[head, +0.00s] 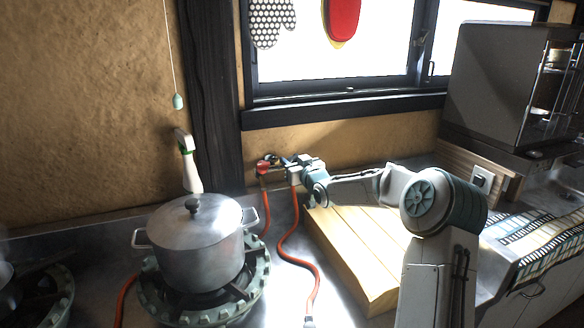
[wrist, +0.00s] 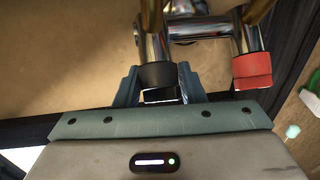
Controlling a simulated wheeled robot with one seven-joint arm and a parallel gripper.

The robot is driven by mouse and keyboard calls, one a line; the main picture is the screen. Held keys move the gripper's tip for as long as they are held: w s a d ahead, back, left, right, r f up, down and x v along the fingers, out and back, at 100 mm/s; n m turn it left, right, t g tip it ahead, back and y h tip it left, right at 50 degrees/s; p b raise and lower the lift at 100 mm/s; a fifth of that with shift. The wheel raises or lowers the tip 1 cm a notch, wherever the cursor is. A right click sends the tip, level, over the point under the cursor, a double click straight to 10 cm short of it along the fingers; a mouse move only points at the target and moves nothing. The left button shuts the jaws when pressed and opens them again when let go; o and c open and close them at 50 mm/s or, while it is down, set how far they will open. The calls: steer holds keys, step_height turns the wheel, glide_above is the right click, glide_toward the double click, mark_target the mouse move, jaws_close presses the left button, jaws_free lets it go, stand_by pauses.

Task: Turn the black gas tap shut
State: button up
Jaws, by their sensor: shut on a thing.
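The black gas tap (wrist: 157,75) is a dark knob on a metal pipe. In the wrist view it sits between the two fingers of my gripper (wrist: 158,88), which is shut on it. A red tap (wrist: 251,70) is on the same pipework, to the right in the wrist view. In the head view the red tap (head: 262,168) shows low on the clay wall, just left of my gripper (head: 289,168). The black tap cannot be made out clearly there, behind my gripper.
Orange hoses (head: 284,246) run from the taps across the steel counter. A lidded pot (head: 198,250) stands on a green burner (head: 250,290) at left, with a white bottle (head: 188,165) behind it. A wooden board (head: 350,245) lies under my arm. A steel cabinet (head: 495,80) stands at right.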

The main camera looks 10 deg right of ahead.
steer(key=m+h+b, duration=0.2)
steer(key=b, duration=0.1)
steer(key=m+b, duration=0.1)
steer(key=b, duration=0.1)
steer(key=shift+f+t+h, duration=0.25)
steer(key=shift+t+h, duration=0.15)
steer(key=shift+r+m+h+b, duration=0.15)
steer(key=shift+m+h+b, duration=0.75)
steer(key=shift+m, duration=0.3)
steer(key=shift+r+m+h, duration=0.2)
steer(key=shift+m+h, duration=0.5)
steer(key=shift+m, duration=0.2)
steer(key=m+h+p, duration=0.2)
steer(key=shift+d+r+m+g+p, duration=0.1)
steer(key=shift+m+g+p, duration=0.2)
steer(key=shift+m+p, duration=0.1)
steer(key=shift+m+h+p, duration=0.3)
steer(key=shift+m+h, duration=0.1)
steer(key=shift+h, duration=0.2)
steer(key=shift+f+m, duration=0.2)
steer(key=shift+m, duration=0.1)
steer(key=shift+d, duration=0.1)
steer(key=o, duration=0.9)
steer(key=shift+d, duration=0.1)
